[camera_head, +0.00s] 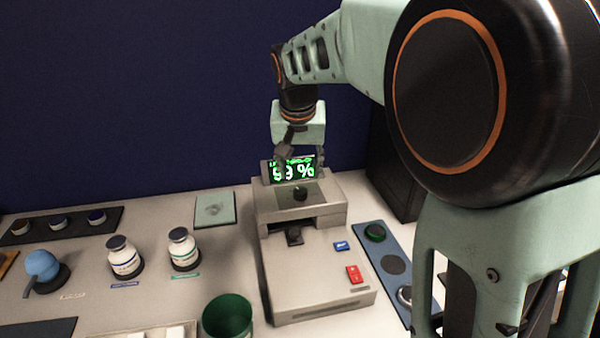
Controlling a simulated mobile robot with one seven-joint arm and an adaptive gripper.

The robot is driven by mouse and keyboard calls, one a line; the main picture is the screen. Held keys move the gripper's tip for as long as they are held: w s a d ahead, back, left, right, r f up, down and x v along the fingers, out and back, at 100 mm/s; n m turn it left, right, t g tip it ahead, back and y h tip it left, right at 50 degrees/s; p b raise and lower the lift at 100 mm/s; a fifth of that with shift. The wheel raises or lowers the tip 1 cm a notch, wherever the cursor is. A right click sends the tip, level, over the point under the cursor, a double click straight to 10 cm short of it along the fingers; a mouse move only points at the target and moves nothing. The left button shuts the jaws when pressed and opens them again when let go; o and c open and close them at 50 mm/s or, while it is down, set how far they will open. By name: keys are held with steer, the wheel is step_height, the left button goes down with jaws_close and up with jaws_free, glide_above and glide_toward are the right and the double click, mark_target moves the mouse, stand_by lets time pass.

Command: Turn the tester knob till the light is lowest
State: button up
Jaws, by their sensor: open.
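The tester (315,278) is a light grey box standing on the bench in the middle of the view. A screen (293,170) behind the knob shows green text that looks like 99 %, partly covered by a finger. A blue button (341,246) and a red button (354,274) are on the tester's front. My gripper (301,160) is open, pointing down in front of the screen, above and apart from the knob. It appears to hold nothing.
Two labelled bottles (183,249) and a green cup (228,317) stand left of the tester. A blue strip (372,262) with round discs lies to its right. A blue bulb-shaped item (42,265) is at the far left. My arm reaches over from the right.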

mark_target(300, 190)
steer(key=x, duration=0.8)
steer(key=shift+w+f, duration=0.1)
steer(key=shift+f, duration=0.05)
steer(key=c, duration=1.1)
steer(key=shift+a, duration=0.1)
steer(key=shift+m, duration=0.3)
steer(key=m+h, duration=0.1)
steer(key=m, duration=0.1)
steer(key=shift+a+m, duration=0.15)
steer(key=shift+m, duration=0.25)
steer(key=shift+w+m+g+h, duration=0.1)
steer(key=shift+m+g+h, duration=0.25)
steer(key=shift+m, duration=0.75)
steer(key=shift+w+m+g+h, duration=0.15)
steer(key=shift+m+h, duration=0.3)
steer(key=shift+m, duration=0.65)
steer(key=shift+s, duration=0.15)
